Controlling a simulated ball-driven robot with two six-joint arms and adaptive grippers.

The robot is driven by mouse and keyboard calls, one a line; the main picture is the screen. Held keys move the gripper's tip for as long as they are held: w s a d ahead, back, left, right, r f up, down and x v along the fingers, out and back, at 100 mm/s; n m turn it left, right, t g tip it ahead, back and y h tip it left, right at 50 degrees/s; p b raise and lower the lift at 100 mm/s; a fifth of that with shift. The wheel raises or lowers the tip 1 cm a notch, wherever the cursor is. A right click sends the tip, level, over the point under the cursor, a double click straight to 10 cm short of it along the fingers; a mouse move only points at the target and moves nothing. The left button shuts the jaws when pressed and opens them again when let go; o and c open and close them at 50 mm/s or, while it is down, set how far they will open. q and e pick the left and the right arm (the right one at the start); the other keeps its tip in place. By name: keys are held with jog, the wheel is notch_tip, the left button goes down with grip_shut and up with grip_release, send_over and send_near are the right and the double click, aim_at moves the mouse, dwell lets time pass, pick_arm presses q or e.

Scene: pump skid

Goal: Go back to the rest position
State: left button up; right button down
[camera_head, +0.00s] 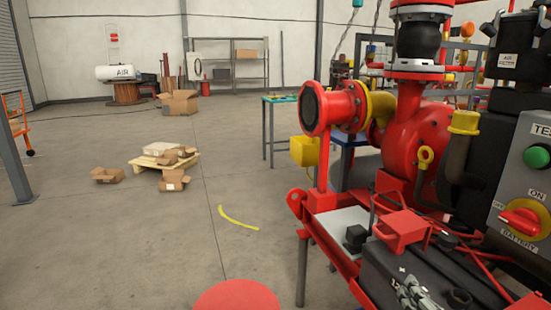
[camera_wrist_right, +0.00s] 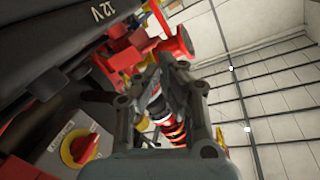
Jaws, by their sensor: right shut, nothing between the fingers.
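My right gripper (camera_wrist_right: 152,88) shows in the right wrist view, with its dark grey fingers drawn together and nothing held. It points towards the red pump parts, with the selector switch panel to its left. In the head view it lies among dark parts at the lower right, hard to tell from the battery and cables. The black battery (camera_wrist_right: 90,22) marked 12V is close by at the upper left of the wrist view. The red selector switch (camera_head: 524,219) is on the grey panel (camera_head: 528,180) at the right. My left gripper is not in view.
The red pump (camera_head: 415,130) and its skid fill the right side. A green-topped table (camera_head: 278,98) stands behind. A pallet (camera_head: 150,162) with boxes lies on the floor at left, with a yellow strip (camera_head: 238,219) nearer. The left floor is mostly open.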

jog(key=s+d+f+g+h, duration=0.1)
jog(key=s+d+f+g, duration=0.15)
jog(key=s+f, duration=0.5)
jog(key=s+d+f+g+h, duration=0.1)
jog(key=s+f+g, duration=0.3)
jog(key=f, duration=0.7)
jog(key=s+d+f+g, duration=0.1)
jog(key=s+f+g, duration=0.1)
jog(key=s+f, duration=0.65)
jog(key=s+f+n+g, duration=0.1)
jog(key=s+f, duration=0.3)
jog(key=s, duration=0.4)
jog(key=s+d+f+n+g, duration=0.1)
jog(key=s+f+g, duration=0.3)
jog(key=s, duration=0.5)
jog(key=s+f+n+g, duration=0.2)
jog(key=s+f, duration=0.3)
jog(key=s, duration=0.3)
jog(key=shift+s+d+n+h, duration=0.3)
jog(key=shift+s+d+h, duration=0.05)
jog(key=shift+d+h, duration=0.05)
